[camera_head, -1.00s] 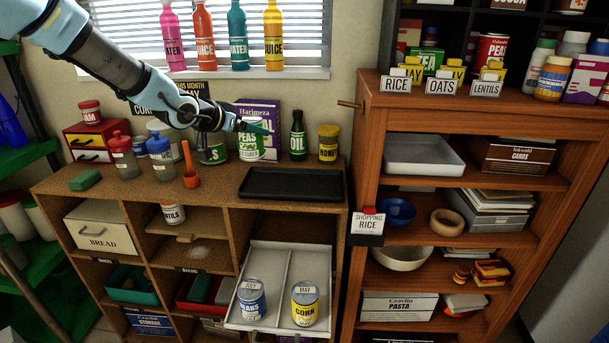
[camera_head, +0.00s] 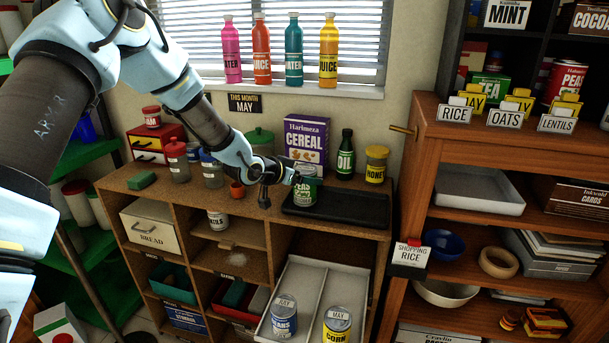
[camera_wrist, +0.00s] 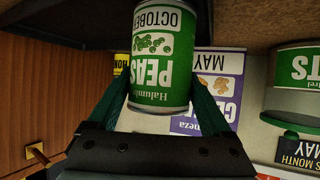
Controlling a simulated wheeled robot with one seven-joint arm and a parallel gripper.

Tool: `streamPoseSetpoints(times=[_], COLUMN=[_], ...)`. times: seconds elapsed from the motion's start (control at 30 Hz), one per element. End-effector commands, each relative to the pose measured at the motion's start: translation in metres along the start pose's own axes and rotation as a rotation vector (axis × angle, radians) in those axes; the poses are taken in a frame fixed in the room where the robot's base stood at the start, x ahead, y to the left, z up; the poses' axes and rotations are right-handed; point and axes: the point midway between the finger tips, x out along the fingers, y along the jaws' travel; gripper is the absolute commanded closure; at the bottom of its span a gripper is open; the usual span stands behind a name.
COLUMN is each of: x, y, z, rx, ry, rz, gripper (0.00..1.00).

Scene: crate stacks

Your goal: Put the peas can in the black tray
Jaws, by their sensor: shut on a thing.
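The peas can (camera_head: 304,190) is green and white, upright, with an OCTOBER label. My gripper (camera_head: 300,177) is shut on it. In the wrist view the can (camera_wrist: 163,60) sits between my two fingers (camera_wrist: 165,95), upside down in the picture. The black tray (camera_head: 350,207) lies flat on top of the wooden shelf unit. The can appears over the left end of the tray; I cannot tell whether its base touches it. The visible part of the tray is empty. A dark surface, likely the tray (camera_wrist: 60,20), shows at the top of the wrist view.
Behind the tray stand a purple cereal box (camera_head: 306,138), an oil bottle (camera_head: 346,155) and a honey jar (camera_head: 376,165). A green-lidded canister (camera_head: 260,141) stands to the left. A taller brown shelf (camera_head: 420,150) rises to the right.

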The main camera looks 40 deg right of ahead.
Motion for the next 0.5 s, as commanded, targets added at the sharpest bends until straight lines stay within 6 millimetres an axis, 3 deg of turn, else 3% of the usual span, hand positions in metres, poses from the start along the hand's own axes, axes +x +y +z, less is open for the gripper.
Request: streamPoseSetpoints(times=[0.33,0.37,0.5], x=[0.0020,0.0013,0.0011], y=[-0.0006,-0.0005,-0.0006], z=[0.0023,0.0021,0.0019], rx=[0.001,0.001,0.001], ry=[0.004,0.001,0.001], rz=[-0.001,-0.001,-0.001], gripper=[1.00,0.13,0.00])
